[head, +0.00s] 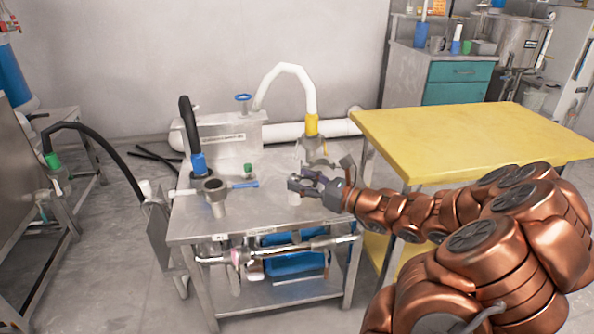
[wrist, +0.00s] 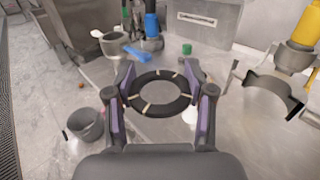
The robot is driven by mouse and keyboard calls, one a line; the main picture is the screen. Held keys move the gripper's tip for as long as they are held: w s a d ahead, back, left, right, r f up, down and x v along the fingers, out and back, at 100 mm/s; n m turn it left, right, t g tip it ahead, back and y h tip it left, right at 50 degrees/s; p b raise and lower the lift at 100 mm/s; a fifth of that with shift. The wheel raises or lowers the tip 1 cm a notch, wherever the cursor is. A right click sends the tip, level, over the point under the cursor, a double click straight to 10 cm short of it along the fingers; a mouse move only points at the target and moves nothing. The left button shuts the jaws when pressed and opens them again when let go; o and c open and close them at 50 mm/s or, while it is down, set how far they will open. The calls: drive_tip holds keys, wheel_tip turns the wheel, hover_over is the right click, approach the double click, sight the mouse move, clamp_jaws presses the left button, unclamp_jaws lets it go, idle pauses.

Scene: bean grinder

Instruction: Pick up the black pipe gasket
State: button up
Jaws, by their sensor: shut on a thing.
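The black pipe gasket (wrist: 136,101) is a flat black ring with several pale marks on its face. In the wrist view it sits between the two purple-padded fingers of my gripper (wrist: 158,98), which are shut on it. In the head view my gripper (head: 305,184) is over the right part of the metal table (head: 262,214), and the gasket is too small to make out clearly there. The gasket appears held above the table top; the exact height cannot be told.
A grey funnel-like cup with a blue handle (head: 245,184) stands left of my gripper. A hose with a blue collar (head: 198,163) and a white hose with a yellow collar (head: 312,125) rise behind. A yellow table (head: 470,135) stands at right. A small green piece (wrist: 187,49) lies beyond the gripper.

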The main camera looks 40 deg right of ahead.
drive_tip(key=s+a+b, duration=0.1)
drive_tip(key=s+a, duration=0.1)
drive_tip(key=s, duration=0.5)
drive_tip(key=shift+r+b, duration=0.25)
drive_tip(key=shift+b, duration=0.05)
